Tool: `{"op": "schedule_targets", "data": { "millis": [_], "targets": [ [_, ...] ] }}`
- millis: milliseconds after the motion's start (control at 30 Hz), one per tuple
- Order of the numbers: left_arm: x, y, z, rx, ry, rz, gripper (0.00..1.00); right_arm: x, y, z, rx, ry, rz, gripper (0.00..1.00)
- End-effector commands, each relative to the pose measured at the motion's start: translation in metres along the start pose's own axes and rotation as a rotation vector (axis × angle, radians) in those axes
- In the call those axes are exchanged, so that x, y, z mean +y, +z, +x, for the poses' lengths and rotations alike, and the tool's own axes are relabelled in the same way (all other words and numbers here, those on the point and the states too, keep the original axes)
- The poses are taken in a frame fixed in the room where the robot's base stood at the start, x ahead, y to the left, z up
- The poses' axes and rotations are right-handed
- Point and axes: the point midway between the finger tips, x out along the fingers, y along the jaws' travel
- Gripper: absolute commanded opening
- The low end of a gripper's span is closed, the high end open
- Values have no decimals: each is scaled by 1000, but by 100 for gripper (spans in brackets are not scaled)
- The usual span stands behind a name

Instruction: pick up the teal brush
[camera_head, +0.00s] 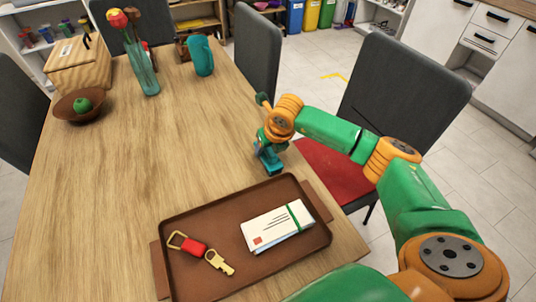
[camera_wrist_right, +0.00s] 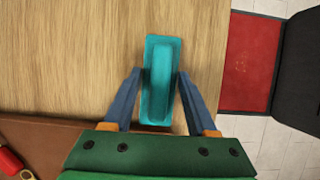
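The teal brush (camera_wrist_right: 162,80) lies on the wooden table near its right edge, its long side pointing away from my right gripper in the wrist view. In the head view, part of the brush (camera_head: 269,161) shows below my right gripper (camera_head: 266,141). In the wrist view my right gripper (camera_wrist_right: 158,75) has one blue finger on each side of the brush. The fingers are apart, with a thin gap at the left finger. The right finger is very close to the brush, and I cannot tell if it touches. My left gripper is not in view.
A brown tray (camera_head: 207,284) with a key on a red fob (camera_head: 195,246) and banded envelopes (camera_head: 277,227) is at the front. A teal cup (camera_head: 201,55), flower vase (camera_head: 144,75), bowl (camera_head: 66,110) and wooden box (camera_head: 80,66) stand farther back. Chairs surround the table; its middle is clear.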

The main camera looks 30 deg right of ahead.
Motion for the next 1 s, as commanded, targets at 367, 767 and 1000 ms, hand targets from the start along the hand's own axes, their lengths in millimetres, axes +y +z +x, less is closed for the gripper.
{"op": "schedule_targets", "data": {
  "millis": [367, 767, 1000],
  "targets": [
    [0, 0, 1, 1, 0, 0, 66, 0, 1, -1, -1, 0, 0, 0],
    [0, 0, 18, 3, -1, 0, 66, 15, -2, -88, -10, 2, -6, 0],
    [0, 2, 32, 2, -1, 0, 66, 39, -46, -147, -7, 3, -6, 0]
  ]
}}
